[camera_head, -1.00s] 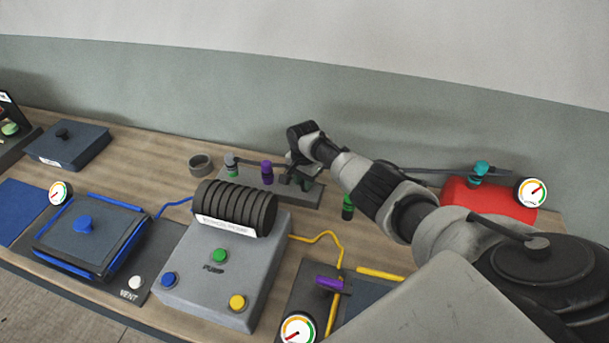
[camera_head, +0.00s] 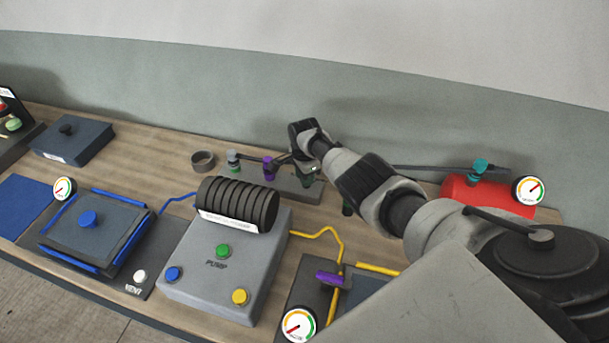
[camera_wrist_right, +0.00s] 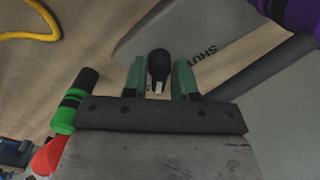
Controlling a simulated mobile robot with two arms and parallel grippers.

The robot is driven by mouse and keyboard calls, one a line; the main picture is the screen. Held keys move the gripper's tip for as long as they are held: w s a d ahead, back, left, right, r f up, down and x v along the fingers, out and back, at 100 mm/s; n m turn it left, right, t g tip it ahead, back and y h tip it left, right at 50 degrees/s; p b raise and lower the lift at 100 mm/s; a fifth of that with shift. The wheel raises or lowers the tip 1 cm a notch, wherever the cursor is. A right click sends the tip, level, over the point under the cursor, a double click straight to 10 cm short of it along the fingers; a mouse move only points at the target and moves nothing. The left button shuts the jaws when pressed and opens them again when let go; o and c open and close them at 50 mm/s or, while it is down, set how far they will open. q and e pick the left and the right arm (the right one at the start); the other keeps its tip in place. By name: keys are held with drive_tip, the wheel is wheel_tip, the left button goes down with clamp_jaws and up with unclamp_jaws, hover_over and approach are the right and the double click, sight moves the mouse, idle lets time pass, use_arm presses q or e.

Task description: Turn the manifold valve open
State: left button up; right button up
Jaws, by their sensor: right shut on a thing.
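The manifold is a grey base plate (camera_head: 306,194) at the back of the bench, with a grey-topped valve (camera_head: 233,160) and a purple valve (camera_head: 268,167) standing on it. My right gripper (camera_head: 308,175) is over its right end. In the right wrist view the green fingers (camera_wrist_right: 159,80) are shut on a dark handle with a rounded black end (camera_wrist_right: 158,62), which stands between them. The word SHUT shows on the plate beside it. The purple valve (camera_wrist_right: 298,14) and a dark bar show at upper right. The lower part of the handle is hidden. My left gripper is out of view.
A grey pump box (camera_head: 205,285) with a black ribbed cylinder (camera_head: 237,203) stands in front of the manifold. A red tank (camera_head: 490,197) with a teal valve and gauge stands right. A green-and-black fitting (camera_wrist_right: 70,105) is close beside the gripper. A grey ring (camera_head: 203,160) lies left.

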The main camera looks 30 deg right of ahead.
drive_tip(key=shift+w+r, duration=0.1)
drive_tip(key=shift+r, duration=0.05)
drive_tip(key=o, duration=0.7)
drive_tip(key=shift+r+p, duration=0.3)
drive_tip(key=shift+r, duration=0.05)
wheel_tip(320, 180, up, 3)
drive_tip(key=shift+f+p, duration=0.15)
drive_tip(key=shift+p, duration=0.6)
wheel_tip(320, 180, up, 7)
drive_tip(key=shift+r, duration=0.2)
drive_tip(key=shift+f, duration=0.1)
